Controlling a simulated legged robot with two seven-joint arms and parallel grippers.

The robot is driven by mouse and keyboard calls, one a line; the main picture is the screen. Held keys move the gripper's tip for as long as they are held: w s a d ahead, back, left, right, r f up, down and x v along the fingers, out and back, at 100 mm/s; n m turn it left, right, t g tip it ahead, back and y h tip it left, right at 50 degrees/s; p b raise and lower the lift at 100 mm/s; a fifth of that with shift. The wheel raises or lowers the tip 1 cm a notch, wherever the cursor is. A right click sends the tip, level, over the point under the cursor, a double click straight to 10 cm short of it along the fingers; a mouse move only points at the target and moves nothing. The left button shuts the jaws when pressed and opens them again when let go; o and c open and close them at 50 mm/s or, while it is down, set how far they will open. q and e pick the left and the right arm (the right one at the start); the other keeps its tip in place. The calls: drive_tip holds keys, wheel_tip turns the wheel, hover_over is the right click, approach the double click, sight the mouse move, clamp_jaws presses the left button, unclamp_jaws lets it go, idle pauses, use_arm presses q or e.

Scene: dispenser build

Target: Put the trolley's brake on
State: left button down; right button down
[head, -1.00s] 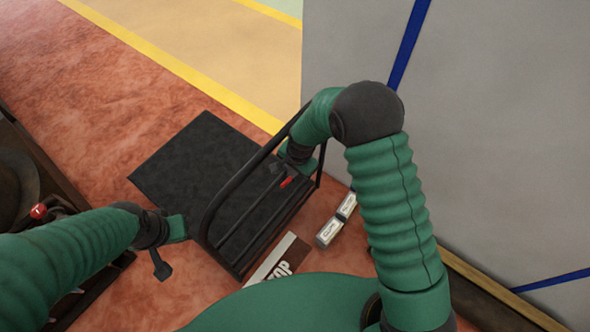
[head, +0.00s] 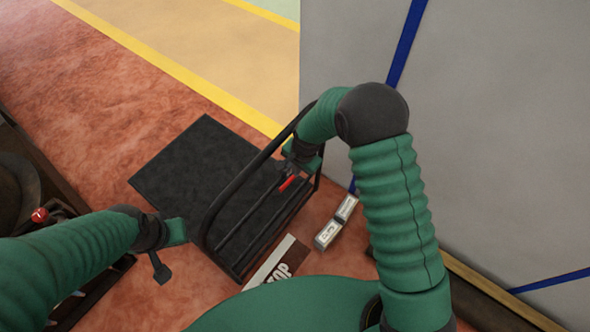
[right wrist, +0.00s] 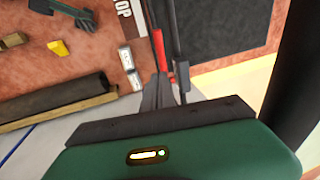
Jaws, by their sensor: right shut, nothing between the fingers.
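The trolley has a flat black deck (head: 190,165) and a black tube handle (head: 250,170) at its near end. A small red brake lever (head: 289,183) sits by the handle's right side. It also shows in the right wrist view (right wrist: 158,50), by the fingertips. My right gripper (head: 287,171) is shut and empty, close beside the lever. I cannot tell whether it touches it. In the right wrist view the dark fingers (right wrist: 160,92) partly cover the area below the lever. My left gripper (head: 178,232) is left of the handle, apart from it; its fingers are unclear.
A large grey wall (head: 490,130) is at the right. A dark bench with a red knob (head: 40,215) is at the left.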

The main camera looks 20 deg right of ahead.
drive_tip(key=s+a+r, duration=0.3)
drive_tip(key=s+r, duration=0.3)
drive_tip(key=r, duration=0.3)
drive_tip(key=shift+s+r+p, duration=0.2)
drive_tip(key=shift+r+p, duration=0.15)
drive_tip(key=shift+p, duration=0.05)
drive_tip(key=shift+w+d, duration=0.1)
drive_tip(key=shift+d, duration=0.1)
